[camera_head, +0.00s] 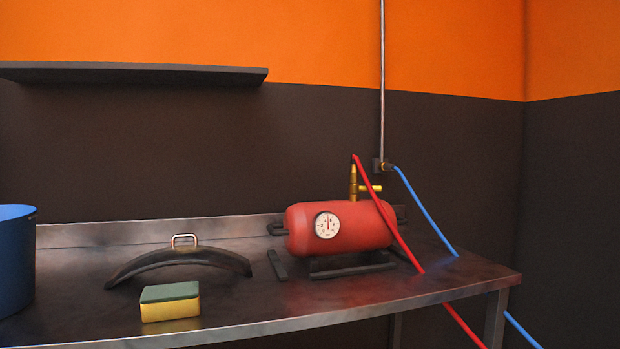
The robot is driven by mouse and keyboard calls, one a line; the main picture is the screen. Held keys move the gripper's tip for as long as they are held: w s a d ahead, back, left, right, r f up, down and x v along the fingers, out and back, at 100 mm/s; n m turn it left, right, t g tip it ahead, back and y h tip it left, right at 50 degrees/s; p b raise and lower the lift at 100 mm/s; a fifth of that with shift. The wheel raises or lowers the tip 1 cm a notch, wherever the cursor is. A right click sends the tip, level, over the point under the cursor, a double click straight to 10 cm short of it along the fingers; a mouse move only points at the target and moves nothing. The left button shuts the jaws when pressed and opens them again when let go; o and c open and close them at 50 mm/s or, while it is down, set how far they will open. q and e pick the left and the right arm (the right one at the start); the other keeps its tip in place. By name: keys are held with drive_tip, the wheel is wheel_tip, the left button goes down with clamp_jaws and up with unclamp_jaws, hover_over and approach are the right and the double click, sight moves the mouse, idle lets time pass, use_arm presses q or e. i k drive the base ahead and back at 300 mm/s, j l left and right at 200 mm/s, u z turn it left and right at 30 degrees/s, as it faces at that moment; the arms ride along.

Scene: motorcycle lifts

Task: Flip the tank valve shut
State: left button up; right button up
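A red air tank (355,228) lies on its side on black feet on the metal bench, right of the middle. A round white gauge (327,225) faces me on its front left. A brass fitting (353,184) stands on top of the tank, with a yellow valve lever (371,188) pointing right from it, roughly level. A red hose (387,212) comes off the top of the fitting and runs down to the right across the tank's front. Neither of my grippers shows in the head view.
The metal bench (240,300) holds a yellow and green sponge (170,303), a black curved part with a metal handle (180,257) and a blue pot (16,260) at the far left. A blue hose (425,210) hangs from the wall pipe (382,80). A dark shelf (130,73) is above.

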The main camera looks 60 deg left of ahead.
sight(353, 188)
drive_tip(key=k+u, duration=0.1)
drive_tip(key=u, duration=1.45)
